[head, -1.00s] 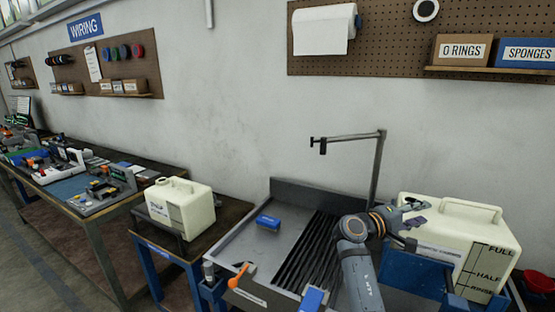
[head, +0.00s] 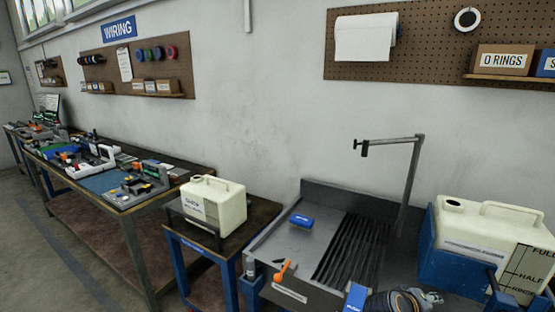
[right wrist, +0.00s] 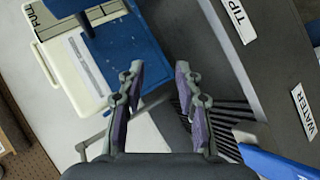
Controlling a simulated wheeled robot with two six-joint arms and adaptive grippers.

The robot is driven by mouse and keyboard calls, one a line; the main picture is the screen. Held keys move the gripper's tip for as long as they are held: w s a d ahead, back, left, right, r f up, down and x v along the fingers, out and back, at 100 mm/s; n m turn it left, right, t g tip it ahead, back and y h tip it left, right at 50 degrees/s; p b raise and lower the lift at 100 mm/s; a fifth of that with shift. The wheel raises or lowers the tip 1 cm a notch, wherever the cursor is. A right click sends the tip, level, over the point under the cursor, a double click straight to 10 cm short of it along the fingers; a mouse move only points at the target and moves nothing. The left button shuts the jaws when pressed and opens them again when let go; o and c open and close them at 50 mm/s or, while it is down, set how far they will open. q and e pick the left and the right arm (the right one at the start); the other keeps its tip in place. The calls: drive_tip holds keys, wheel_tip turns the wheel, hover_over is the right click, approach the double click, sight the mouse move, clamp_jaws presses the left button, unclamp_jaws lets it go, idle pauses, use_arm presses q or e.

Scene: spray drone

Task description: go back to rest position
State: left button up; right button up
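My right gripper (head: 432,296) is low at the bottom edge of the head view, in front of the sink's right end and left of the large cream tank. In the right wrist view its two fingers (right wrist: 160,82) are spread apart with nothing between them, so it is open and empty. Most of the right arm is cut off by the frame's lower edge. My left gripper is in neither view.
The sink (head: 275,238) has a slatted grate and a blue block (head: 301,221). An orange-handled lever (head: 284,270) is on its front. A large cream tank (head: 465,228) sits in a blue holder (head: 450,262). A smaller cream tank (head: 222,205) stands on a side table.

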drive_tip(key=s+a+f+g+y, duration=0.1)
drive_tip(key=s+a+f+y, duration=0.5)
drive_tip(key=s, duration=0.4)
drive_tip(key=s+a+f+y, duration=0.45)
drive_tip(key=s+a, duration=0.35)
drive_tip(key=s, duration=0.2)
drive_tip(key=s+d+f+m+g, duration=0.1)
drive_tip(key=s+f, duration=0.1)
drive_tip(key=f, duration=1.2)
drive_tip(key=s+d+f+g, duration=0.1)
drive_tip(key=s+f, duration=0.1)
drive_tip(key=f, duration=1.2)
drive_tip(key=s+d+f+g, duration=0.1)
drive_tip(key=s+f, duration=1.4)
drive_tip(key=s, duration=0.2)
drive_tip(key=shift+s+d, duration=0.15)
drive_tip(key=shift+s, duration=0.2)
